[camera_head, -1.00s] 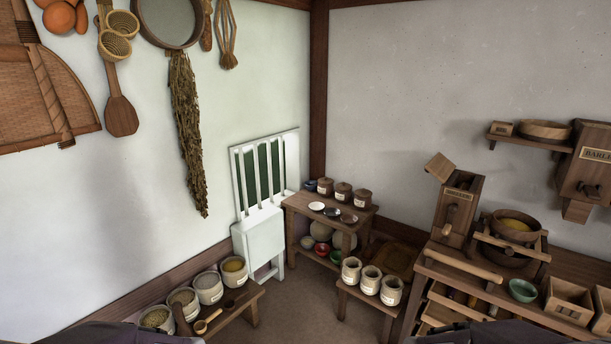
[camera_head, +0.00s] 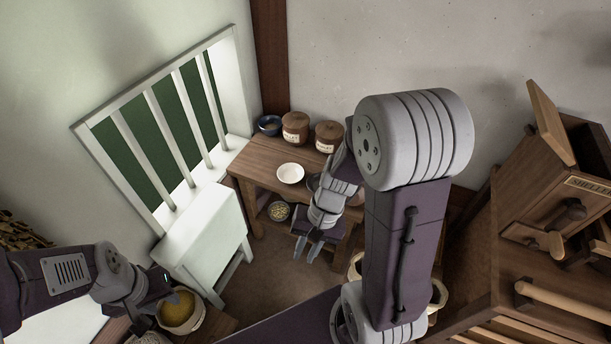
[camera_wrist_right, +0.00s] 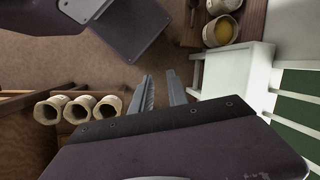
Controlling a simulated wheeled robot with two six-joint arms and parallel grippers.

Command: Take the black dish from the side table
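The side table (camera_head: 262,160) stands in the corner. A white dish (camera_head: 290,173) sits on its top. Just right of it, the dark edge of the black dish (camera_head: 313,182) shows, mostly hidden behind my right arm. My right gripper (camera_head: 307,250) is in front of the table, fingers pointing down and apart, with nothing between them. The right wrist view also shows its two fingers (camera_wrist_right: 162,91) apart and empty over the floor. My left gripper (camera_head: 168,290) is at the lower left, near a pot of yellow grain; its fingers are not clear.
A wooden mill (camera_head: 550,210) is on the right. Pale pots (camera_wrist_right: 78,109) stand on a low bench.

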